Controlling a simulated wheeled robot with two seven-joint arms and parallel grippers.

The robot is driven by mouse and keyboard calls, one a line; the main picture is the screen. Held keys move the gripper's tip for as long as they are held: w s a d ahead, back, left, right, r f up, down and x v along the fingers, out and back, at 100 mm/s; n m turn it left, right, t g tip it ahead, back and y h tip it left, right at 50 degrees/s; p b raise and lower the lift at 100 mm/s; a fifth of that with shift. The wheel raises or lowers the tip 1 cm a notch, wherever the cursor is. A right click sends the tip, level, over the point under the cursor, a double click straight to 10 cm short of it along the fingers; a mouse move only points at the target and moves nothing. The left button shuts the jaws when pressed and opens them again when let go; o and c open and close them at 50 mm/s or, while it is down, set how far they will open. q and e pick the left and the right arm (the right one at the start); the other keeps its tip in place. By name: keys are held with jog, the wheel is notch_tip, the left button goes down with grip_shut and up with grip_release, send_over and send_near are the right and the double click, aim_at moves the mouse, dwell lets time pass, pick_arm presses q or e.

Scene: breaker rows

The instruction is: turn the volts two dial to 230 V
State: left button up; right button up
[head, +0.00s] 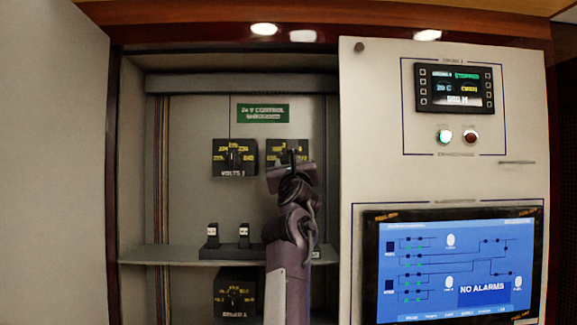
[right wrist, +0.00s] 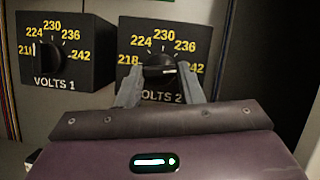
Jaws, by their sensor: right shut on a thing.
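The volts two dial is a black box with yellow numbers 218, 224, 230, 236 and 242 around a black knob (right wrist: 162,64). In the head view the box (head: 275,147) is largely hidden behind my right arm. My right gripper (right wrist: 163,76) is shut on the knob, one finger on each side. A pale mark shows low on the knob between the fingers, but I cannot tell which number it points to. In the head view my right gripper (head: 291,157) is in front of the dial. My left gripper is not in view.
The volts one dial (head: 235,157) is just left; its white mark points near 218. Two small switches (head: 228,236) stand on the shelf (head: 180,253) below, with another dial (head: 235,294) under it. An open door (head: 50,160) is left; a screen panel (head: 455,265) is right.

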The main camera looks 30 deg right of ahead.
jog(key=shift+f+n, duration=0.1)
jog(key=shift+n, duration=0.2)
jog(key=n+y+b, duration=0.1)
jog(key=n+y, duration=0.1)
jog(key=n, duration=0.1)
jog(key=shift+s+d+n+t+b, duration=0.1)
jog(key=shift+n+t+b, duration=0.2)
jog(key=shift+n+b, duration=0.1)
jog(key=n+y, duration=0.1)
jog(key=n, duration=0.2)
jog(key=n+y, duration=0.2)
jog(key=n, duration=0.1)
jog(key=n+g+y, duration=0.1)
jog(key=n, duration=0.3)
jog(key=shift+d+r, duration=0.2)
jog(key=shift+r, duration=0.2)
jog(key=shift+n+g+y+p, duration=0.65)
jog(key=shift+n+g, duration=0.25)
jog(key=shift+n, duration=1.4)
jog(key=o, duration=1)
jog(key=shift+s+r, duration=0.1)
jog(key=shift+c, duration=0.2)
